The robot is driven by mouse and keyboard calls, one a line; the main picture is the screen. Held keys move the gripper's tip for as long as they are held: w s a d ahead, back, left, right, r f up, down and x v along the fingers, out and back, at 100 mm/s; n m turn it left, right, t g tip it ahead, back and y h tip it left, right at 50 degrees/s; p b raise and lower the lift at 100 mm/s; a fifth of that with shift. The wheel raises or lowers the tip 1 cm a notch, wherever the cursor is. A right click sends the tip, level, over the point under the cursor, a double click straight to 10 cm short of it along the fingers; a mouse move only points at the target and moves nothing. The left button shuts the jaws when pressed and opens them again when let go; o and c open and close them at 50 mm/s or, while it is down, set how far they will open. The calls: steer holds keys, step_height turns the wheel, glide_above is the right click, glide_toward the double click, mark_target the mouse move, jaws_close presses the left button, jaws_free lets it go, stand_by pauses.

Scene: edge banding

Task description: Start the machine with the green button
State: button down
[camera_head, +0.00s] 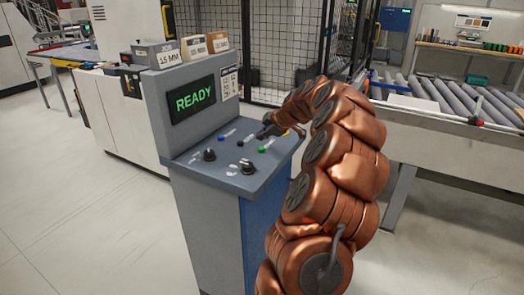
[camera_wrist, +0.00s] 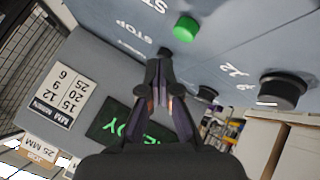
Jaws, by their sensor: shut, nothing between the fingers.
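The green button (camera_head: 261,150) is on the sloping top of a grey control console (camera_head: 190,178). In the wrist view the green button (camera_wrist: 186,28) is large, beside a partly cut-off label starting "ST". My gripper (camera_head: 258,134) is over the console, behind the green button in the head view. In the wrist view my gripper (camera_wrist: 160,65) is shut and empty, its tips pointing just below and left of the green button. They are apart from it in the picture; their height above the panel is hard to tell. A STOP label is beside the tips.
A display (camera_head: 194,100) reads READY. Black knobs (camera_head: 210,154) (camera_head: 247,167) and a blue button (camera_head: 221,139) are also on the panel. Labelled boxes (camera_head: 168,54) stand on top of the console. A roller conveyor (camera_head: 440,95) is at right; open floor lies at left.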

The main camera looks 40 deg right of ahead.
steer(key=shift+f+b, duration=0.6)
steer(key=shift+f, duration=0.3)
